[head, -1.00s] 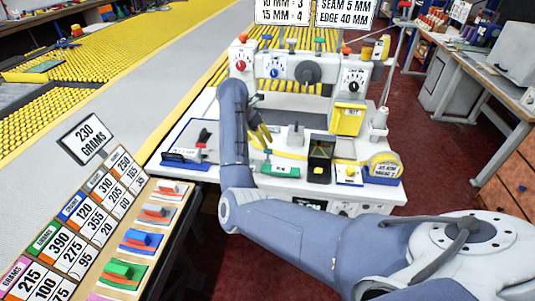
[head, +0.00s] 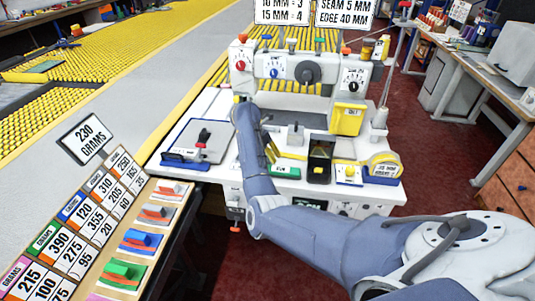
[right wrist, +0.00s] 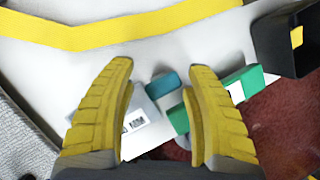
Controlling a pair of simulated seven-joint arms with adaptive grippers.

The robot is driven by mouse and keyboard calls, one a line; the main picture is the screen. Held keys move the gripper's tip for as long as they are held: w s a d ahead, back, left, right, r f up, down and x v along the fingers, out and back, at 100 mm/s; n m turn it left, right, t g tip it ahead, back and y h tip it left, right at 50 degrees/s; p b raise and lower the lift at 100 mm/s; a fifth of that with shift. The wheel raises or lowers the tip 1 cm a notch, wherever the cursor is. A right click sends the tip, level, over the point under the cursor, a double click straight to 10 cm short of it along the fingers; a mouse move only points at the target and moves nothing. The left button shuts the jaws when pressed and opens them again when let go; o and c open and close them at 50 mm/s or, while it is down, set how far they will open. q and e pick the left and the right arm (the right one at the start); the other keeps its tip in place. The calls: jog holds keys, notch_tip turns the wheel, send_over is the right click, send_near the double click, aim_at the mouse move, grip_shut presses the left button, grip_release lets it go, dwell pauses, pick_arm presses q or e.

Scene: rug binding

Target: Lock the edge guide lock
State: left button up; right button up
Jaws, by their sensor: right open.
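My right gripper (head: 268,150) is over the front of the white sewing machine bed, its yellow fingers pointing down. In the right wrist view the gripper (right wrist: 162,68) is open and empty. A small teal block (right wrist: 163,84) shows between its fingers, apart from both as seen. A white labelled block (right wrist: 140,114) lies partly behind the left finger. A green block (right wrist: 242,82) is partly behind the right finger; a green part (head: 287,169) also shows in the head view. Which part is the edge guide lock, I cannot tell.
A black open box (head: 320,161) and a yellow tape measure (head: 384,166) stand to the right of the gripper. A yellow bin (head: 348,118) is behind. The yellow tape strip (right wrist: 120,30) crosses the bed. A tray of coloured weights (head: 140,240) is at left.

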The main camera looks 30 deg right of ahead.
jog(key=shift+o, duration=0.3)
grip_shut()
jog(key=shift+r, duration=0.1)
